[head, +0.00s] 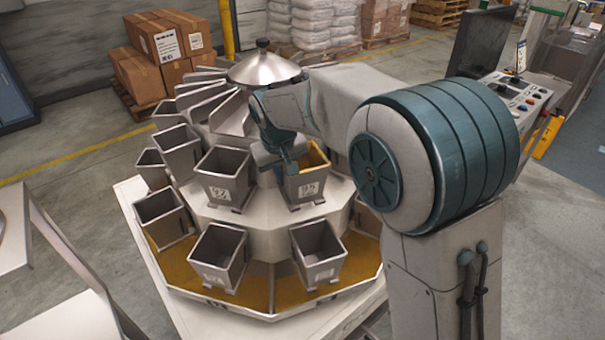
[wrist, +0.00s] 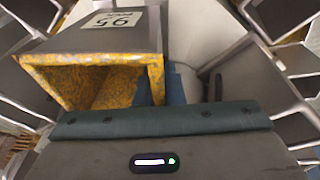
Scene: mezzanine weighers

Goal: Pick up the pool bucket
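The pool bucket (head: 305,184) is a grey metal bucket with a yellow, mottled inside, on the upper tier of the weigher. Its white label seems to read 95 in the wrist view (wrist: 105,42), where its open mouth shows at the left. My gripper (head: 290,166) is pointed down at the bucket's left rim. In the wrist view its blue fingers (wrist: 162,92) are at the side wall, one seemingly inside the mouth and one outside. I cannot tell whether they press on the wall. The bucket still sits in its place on the tier.
A similar bucket (head: 224,177) stands just left of my gripper. Lower-tier buckets (head: 319,252) stand below. The steel cone (head: 262,68) and sloping chutes are close behind. A control panel (head: 518,92) stands at the right, and cartons (head: 168,42) lie at the back left.

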